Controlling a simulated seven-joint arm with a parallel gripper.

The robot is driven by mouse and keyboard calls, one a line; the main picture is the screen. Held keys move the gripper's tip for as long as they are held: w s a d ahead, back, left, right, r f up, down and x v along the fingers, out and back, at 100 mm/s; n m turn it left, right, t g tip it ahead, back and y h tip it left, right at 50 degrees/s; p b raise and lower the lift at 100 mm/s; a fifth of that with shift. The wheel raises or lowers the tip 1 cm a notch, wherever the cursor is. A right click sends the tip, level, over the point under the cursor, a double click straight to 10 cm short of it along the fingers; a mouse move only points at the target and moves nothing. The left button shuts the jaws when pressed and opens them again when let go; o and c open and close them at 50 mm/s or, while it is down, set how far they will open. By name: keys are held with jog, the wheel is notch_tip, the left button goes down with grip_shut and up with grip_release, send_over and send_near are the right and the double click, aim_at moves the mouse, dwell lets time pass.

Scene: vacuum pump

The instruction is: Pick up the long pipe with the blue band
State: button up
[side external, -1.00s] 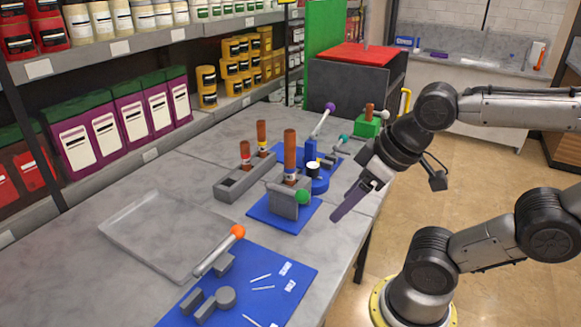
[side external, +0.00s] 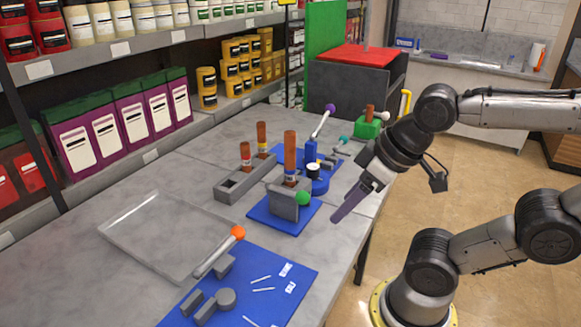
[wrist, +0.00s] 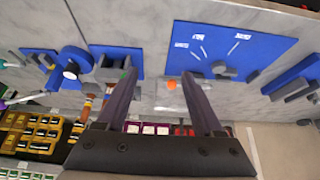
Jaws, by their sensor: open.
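Several brown pipes stand upright on the table. The tallest (side external: 290,152) rises from a grey holder on a small blue mat; its lower band is too small for me to be sure of the colour. Two others, one with a red band (side external: 245,155) and one with a yellow band (side external: 261,138), stand in a long grey block (side external: 232,189). My gripper (side external: 350,203) hangs to the right of the tallest pipe, near the table's right edge, apart from every pipe. In the wrist view my gripper (wrist: 158,77) shows two spread fingers with nothing between them.
An orange-tipped lever (side external: 237,233) rises from the front blue board (side external: 262,302). A clear tray (side external: 165,270) lies left. Another pipe (side external: 370,112) stands in a green holder at the back.

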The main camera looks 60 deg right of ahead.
jog(key=m+t+h, duration=0.3)
jog(key=t, duration=0.4)
send_near(294, 152)
jog(key=x, duration=0.4)
jog(key=shift+f, duration=0.3)
jog(key=shift+t+h, duration=0.3)
jog(key=shift+x, duration=3.7)
grip_shut()
jog(key=shift+r, duration=0.1)
